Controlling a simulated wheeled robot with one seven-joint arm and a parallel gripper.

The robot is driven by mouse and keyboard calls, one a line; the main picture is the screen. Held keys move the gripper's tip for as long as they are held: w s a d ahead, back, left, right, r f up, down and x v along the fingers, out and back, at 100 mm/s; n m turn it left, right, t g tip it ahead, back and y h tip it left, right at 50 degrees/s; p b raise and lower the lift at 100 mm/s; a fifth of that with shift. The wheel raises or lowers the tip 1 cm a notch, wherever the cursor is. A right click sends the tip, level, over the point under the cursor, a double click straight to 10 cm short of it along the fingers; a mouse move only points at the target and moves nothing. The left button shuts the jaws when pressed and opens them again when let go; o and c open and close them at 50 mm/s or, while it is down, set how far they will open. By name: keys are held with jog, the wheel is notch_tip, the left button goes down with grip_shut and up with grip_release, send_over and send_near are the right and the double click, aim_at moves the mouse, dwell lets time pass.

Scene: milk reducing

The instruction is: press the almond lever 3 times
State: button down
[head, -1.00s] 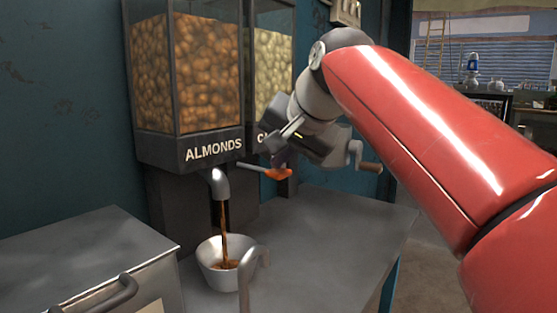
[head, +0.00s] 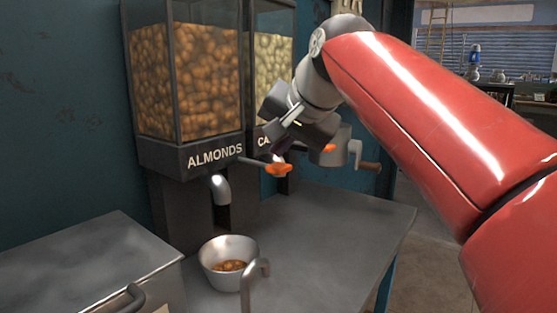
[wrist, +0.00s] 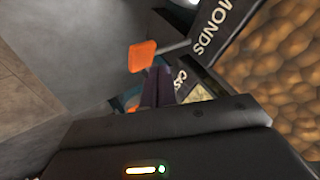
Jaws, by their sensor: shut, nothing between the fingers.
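The almond dispenser (head: 215,155) stands against the wall, its clear bin filled with almonds. Its lever (head: 278,169), a thin rod with an orange tip, sticks out to the right below the label. The orange tip also shows in the wrist view (wrist: 143,55). My gripper (head: 281,152) is shut and empty, just above and behind the lever tip; I cannot tell whether they touch. Its dark fingers (wrist: 157,88) show in the wrist view beside the tip. No almonds are falling.
A second dispenser (head: 271,70) with paler nuts stands directly right of the almond one, with another orange-tipped lever (head: 329,148) near my gripper. The grey counter (head: 340,215) is clear right of the bowl.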

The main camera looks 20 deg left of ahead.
notch_tip(320, 180, up, 5)
jog(key=p, duration=0.4)
jog(key=shift+p, duration=0.3)
dwell(2.4)
jog(key=s+d+f+h, duration=0.1)
jog(key=s+d+f, duration=0.1)
jog(key=d+f, duration=0.45)
jog(key=s+d+f+h, duration=0.15)
jog(key=d+f, duration=0.25)
jog(key=d, duration=0.6)
jog(key=s+d+f+h, duration=0.2)
jog(key=s+d+f, duration=0.4)
jog(key=s+f, duration=0.2)
jog(key=s+d+f+g+h, duration=0.1)
jog(key=s+d+f, duration=0.5)
jog(key=f, duration=0.7)
jog(key=shift+s+d+h, duration=0.15)
jog(key=shift+s+h, duration=0.2)
jog(key=shift+s, duration=0.7)
